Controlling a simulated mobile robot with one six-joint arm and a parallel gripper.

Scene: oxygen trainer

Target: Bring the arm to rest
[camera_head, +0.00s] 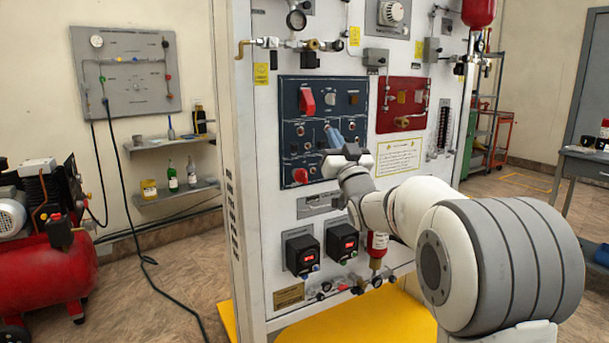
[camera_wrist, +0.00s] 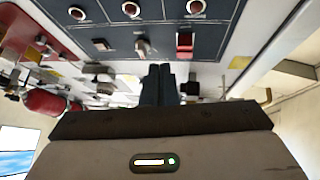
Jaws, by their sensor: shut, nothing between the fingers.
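My arm reaches from the lower right of the head view toward the oxygen trainer panel (camera_head: 270,210). My gripper (camera_head: 333,137) is in front of the dark blue control panel (camera_head: 290,92), near its lower right part. In the wrist view my gripper (camera_wrist: 158,70) shows with its two dark fingers together and nothing between them. The blue panel (camera_wrist: 215,45) lies beyond the fingertips, with a red switch (camera_wrist: 185,42) and a grey knob (camera_wrist: 142,47) close to them. I cannot tell whether the fingers touch the panel.
The panel carries a red plate (camera_head: 403,104), two black displays with red digits (camera_head: 303,252) and pipes below. A yellow base (camera_head: 385,318) lies at its foot. A red compressor (camera_head: 55,270) stands at the left and a grey table (camera_head: 590,168) at the right. Floor at the left is partly clear.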

